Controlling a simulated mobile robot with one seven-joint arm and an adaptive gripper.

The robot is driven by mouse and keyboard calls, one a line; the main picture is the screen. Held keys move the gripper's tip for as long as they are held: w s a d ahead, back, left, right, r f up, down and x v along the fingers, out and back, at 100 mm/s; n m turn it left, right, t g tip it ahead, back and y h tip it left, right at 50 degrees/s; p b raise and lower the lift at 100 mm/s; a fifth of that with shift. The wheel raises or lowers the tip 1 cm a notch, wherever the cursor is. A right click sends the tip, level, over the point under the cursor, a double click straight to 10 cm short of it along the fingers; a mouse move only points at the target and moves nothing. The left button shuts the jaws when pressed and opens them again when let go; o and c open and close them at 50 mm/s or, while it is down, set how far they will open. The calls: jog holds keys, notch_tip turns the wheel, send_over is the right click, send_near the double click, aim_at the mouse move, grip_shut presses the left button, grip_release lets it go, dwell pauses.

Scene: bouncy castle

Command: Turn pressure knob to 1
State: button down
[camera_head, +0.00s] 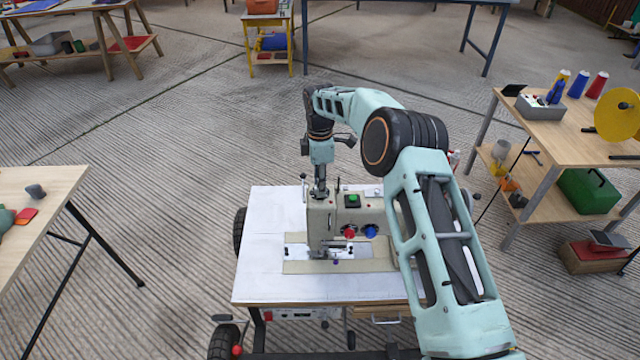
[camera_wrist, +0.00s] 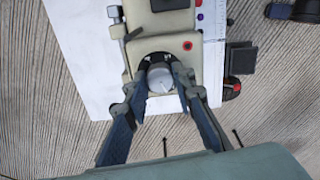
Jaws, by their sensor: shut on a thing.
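The pressure knob (camera_wrist: 160,79) is a round grey-white knob with a thin pointer line, on top of the beige sewing machine (camera_wrist: 188,20). In the wrist view my gripper (camera_wrist: 159,70) has a finger on each side of the knob and is shut on it. Any numbers around the knob are too small to read. In the head view the machine (camera_head: 345,212) stands on a white-topped table (camera_head: 262,250). My gripper (camera_head: 320,190) points straight down at the machine's top left end, and the knob is hidden there.
The machine's front has a green button (camera_head: 352,199), a red knob (camera_head: 349,232) and a blue knob (camera_head: 370,231). A wooden bench (camera_head: 560,140) with spools stands at right. Another wooden table (camera_head: 40,190) stands at left. Open floor (camera_head: 170,130) lies behind the machine.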

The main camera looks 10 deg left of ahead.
jog(key=shift+n, duration=0.9)
jog(key=c, duration=1.6)
grip_release()
jog(key=shift+r, duration=0.15)
notch_tip(320, 180, up, 12)
jog(key=shift+f, duration=0.1)
